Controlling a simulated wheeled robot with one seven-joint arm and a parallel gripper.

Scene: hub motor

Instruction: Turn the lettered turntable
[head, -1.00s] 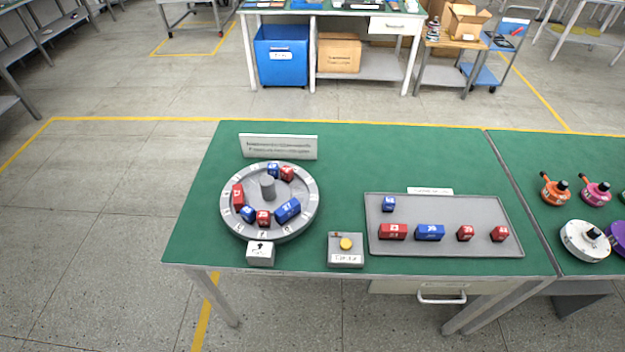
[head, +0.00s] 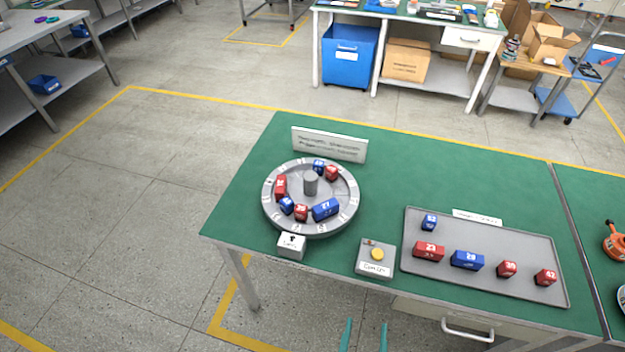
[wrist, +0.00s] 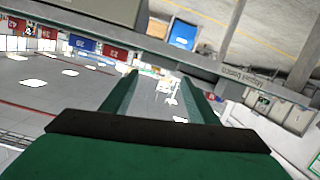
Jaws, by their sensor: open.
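The grey round turntable (head: 348,218) stands at the left of the green table, with letters around its rim and a grey post (head: 311,183) at its centre. Several red and blue numbered blocks sit on it, among them a long blue block (head: 325,209) and a red block (head: 281,187). A small white box with a mark (head: 292,246) stands at its front edge. My gripper (head: 365,336) shows at the bottom of the head view, its two green fingers apart and empty, in front of the table. Its fingers (wrist: 158,92) also show apart in the wrist view.
A grey box with a yellow button (head: 376,254) stands right of the turntable. A grey tray (head: 508,240) holds several red and blue blocks. A sign (head: 329,145) stands behind the turntable. The table's front edge lies between my gripper and these things.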

